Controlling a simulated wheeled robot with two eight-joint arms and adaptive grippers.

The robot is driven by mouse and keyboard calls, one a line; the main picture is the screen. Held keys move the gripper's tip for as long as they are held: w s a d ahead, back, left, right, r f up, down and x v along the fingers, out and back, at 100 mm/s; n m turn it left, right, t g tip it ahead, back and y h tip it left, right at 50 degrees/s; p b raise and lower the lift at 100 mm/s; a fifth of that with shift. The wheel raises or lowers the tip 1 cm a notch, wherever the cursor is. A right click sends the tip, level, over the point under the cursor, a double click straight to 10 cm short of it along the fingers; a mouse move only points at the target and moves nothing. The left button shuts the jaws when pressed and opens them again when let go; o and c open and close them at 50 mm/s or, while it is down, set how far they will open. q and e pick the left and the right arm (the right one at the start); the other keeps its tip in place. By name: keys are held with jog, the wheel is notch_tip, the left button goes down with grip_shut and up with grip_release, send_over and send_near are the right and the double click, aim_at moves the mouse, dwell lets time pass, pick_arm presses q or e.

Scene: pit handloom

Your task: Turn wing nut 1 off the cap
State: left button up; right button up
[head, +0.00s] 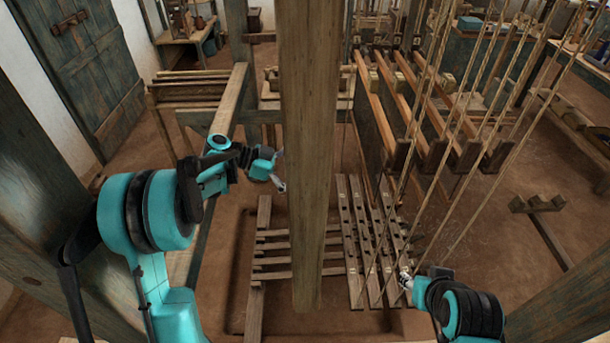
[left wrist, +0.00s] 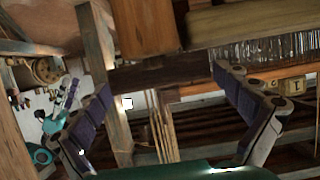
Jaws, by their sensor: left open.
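I cannot make out wing nut 1 or the cap in either view. My left gripper (head: 281,172) is beside the thick upright post in the head view, partly hidden by it. In the left wrist view its two fingers (left wrist: 163,84) are spread wide with nothing held between them. A small pale wooden block with a dark mark (left wrist: 292,86) shows behind the right finger; I cannot tell what part it is. My right gripper (head: 404,275) is low at the right, over the treadles; its fingers are too small to read.
A thick wooden post (head: 314,150) stands in the middle of the head view. Treadles (head: 365,235) lie below in the pit. Ropes (head: 455,150) hang at the right near my right arm. A wooden beam (head: 240,95) runs beyond my left arm.

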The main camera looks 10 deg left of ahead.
pick_arm(q)
jog(key=shift+c, duration=0.3)
jog(key=c, duration=0.9)
jog(key=shift+o, duration=0.2)
jog(key=shift+n+t, duration=0.4)
jog(key=shift+s+n+t+y, duration=0.1)
jog(key=shift+n+t+y, duration=0.4)
jog(key=shift+n+t, duration=0.55)
jog(key=n+t+y, duration=0.2)
jog(key=n+t, duration=0.1)
jog(key=shift+t+b, duration=0.35)
jog(key=n+t+y, duration=0.2)
jog(key=n+y, duration=0.1)
jog(key=n, duration=0.1)
jog(key=shift+d+t, duration=0.15)
jog(key=shift+t, duration=0.15)
jog(key=shift+n+t+y, duration=0.7)
jog(key=shift+n+y, duration=0.85)
jog(key=shift+y, duration=0.45)
jog(key=shift+n+y, duration=0.4)
